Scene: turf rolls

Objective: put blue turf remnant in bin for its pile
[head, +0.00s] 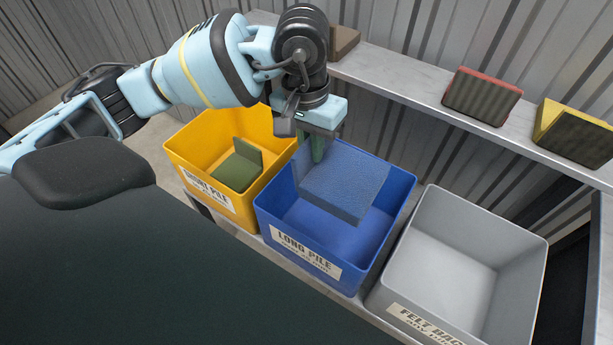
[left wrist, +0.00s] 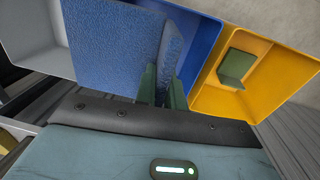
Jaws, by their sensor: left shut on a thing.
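The blue turf remnant (head: 345,182) is a bent, L-shaped piece with a textured face. My left gripper (head: 317,150) comes from above and is shut on its upright flap, which also shows in the left wrist view (left wrist: 171,48) between the green fingers (left wrist: 161,88). The remnant hangs over the opening of the blue bin (head: 283,235), whose label reads LONG PILE. Its lower part appears within the bin's mouth; the remnant hides part of the bin's inside. I cannot tell whether it touches the bin. My right gripper is not in view.
A yellow bin (head: 190,150) on the left holds a green remnant (head: 236,171). A grey bin (head: 455,255) labelled FELT BACK on the right looks empty. A shelf (head: 425,95) behind carries brown (head: 343,40), red-edged (head: 482,96) and yellow-edged (head: 578,135) pieces.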

